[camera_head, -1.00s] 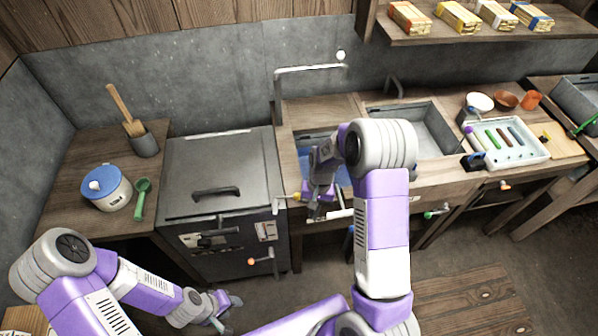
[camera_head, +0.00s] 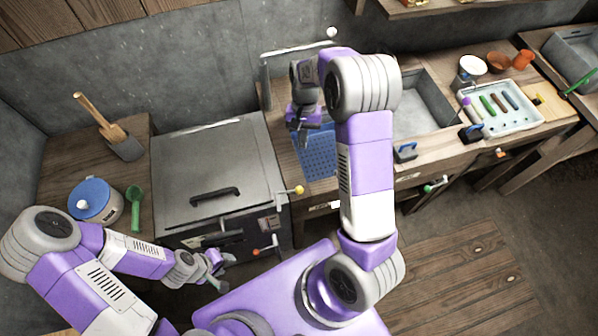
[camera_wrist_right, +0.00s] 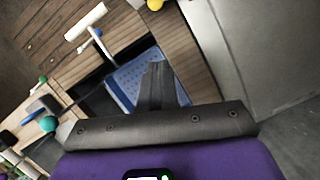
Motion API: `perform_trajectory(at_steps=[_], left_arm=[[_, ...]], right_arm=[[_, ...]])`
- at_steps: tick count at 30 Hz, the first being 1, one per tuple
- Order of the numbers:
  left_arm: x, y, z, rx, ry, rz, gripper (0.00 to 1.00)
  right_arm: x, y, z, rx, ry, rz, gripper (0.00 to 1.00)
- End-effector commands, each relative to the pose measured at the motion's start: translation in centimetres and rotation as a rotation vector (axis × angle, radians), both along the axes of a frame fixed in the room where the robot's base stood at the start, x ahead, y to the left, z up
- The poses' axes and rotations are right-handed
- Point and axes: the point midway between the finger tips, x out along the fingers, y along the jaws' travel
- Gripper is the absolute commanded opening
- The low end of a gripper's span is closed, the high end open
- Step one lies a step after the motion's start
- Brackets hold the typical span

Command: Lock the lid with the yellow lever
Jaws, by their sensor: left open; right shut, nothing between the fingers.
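The grey lid (camera_head: 210,170) with a black bar handle (camera_head: 215,197) lies closed on the metal box left of the sink counter. The yellow lever's knob (camera_head: 299,189) shows at the lid's right front corner, on a short metal rod. A yellow knob (camera_wrist_right: 154,4) also shows at the top edge of the right wrist view. My right gripper (camera_head: 303,135) is shut and empty, above the blue perforated basket (camera_head: 318,158), behind the lever and apart from it. My left gripper (camera_head: 219,272) is open and empty, low before the box front. Whether the lever is latched is unclear.
An orange-tipped lever (camera_head: 256,252) sits on the box front. A blue-lidded pot (camera_head: 92,199) and green scoop (camera_head: 134,203) stand on the left bench. A faucet (camera_head: 300,50) rises behind the basket. A white tray (camera_head: 505,112) is at the right.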

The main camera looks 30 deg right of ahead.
Motion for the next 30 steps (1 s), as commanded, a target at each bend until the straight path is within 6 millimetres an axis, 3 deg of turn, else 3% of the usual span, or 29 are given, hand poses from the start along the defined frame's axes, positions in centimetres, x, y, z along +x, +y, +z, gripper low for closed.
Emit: perform_trajectory(at_steps=[8, 19, 30], left_arm=[[0.0, 0.0, -0.3, 0.0, -0.001, 0.0, 0.44], [0.1, 0.0, -1.0, 0.0, -0.001, 0.0, 0.44], [0.0, 0.0, -0.6, 0.0, -0.001, 0.0, 0.44]], right_arm=[[-0.6, 0.4, -2.3, 0.001, 0.006, 0.002, 0.0], [-2.6, 1.7, -9.8, 0.0, 0.005, 0.001, 0.0], [-5.5, 3.8, -10.3, 0.0, 0.0, 0.001, 0.0]])
